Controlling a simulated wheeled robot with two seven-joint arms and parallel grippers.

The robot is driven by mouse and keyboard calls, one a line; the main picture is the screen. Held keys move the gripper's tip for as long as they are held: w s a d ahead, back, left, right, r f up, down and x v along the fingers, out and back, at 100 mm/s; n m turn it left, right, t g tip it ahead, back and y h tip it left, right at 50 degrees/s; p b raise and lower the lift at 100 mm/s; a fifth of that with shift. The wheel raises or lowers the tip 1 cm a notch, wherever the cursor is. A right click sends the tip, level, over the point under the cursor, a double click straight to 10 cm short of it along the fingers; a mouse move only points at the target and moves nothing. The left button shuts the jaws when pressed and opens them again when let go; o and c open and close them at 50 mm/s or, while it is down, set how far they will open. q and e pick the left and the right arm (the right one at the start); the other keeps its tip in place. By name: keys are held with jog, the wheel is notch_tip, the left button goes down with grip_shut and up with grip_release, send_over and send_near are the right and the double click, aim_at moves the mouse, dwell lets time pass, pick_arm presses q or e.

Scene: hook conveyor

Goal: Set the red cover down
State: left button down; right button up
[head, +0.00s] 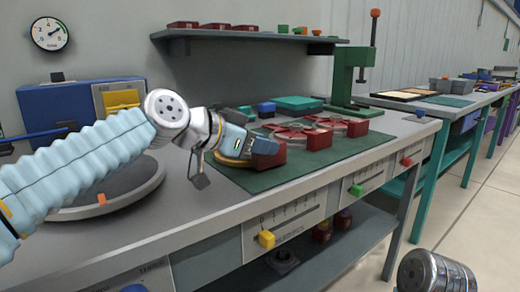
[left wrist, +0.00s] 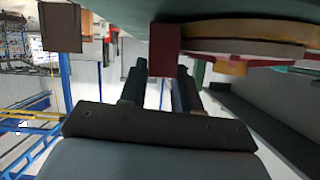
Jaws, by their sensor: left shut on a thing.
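My left gripper (head: 266,148) reaches in from the left over the green mat (head: 300,172) on the bench. Its jaws are shut on the red cover (head: 270,158), which shows as a red block under the dark fingertips. In the left wrist view the red cover (left wrist: 165,48) sits between the two fingers of my left gripper (left wrist: 160,85). It is at or just above the mat; I cannot tell if it touches. Part of my right arm shows at the lower right, but its gripper is out of view.
A yellowish disc (head: 232,161) lies beside the red cover, partly hidden by my gripper; the disc also shows in the left wrist view (left wrist: 250,32). More red pieces (head: 318,138) lie to the right. A green press (head: 350,75) stands behind. The mat's front strip is clear.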

pick_arm(q)
jog(key=c, duration=1.2)
grip_release()
jog(key=shift+f, duration=0.3)
jog(key=shift+c, duration=0.2)
jog(key=o, duration=0.4)
jog(key=shift+o, duration=0.2)
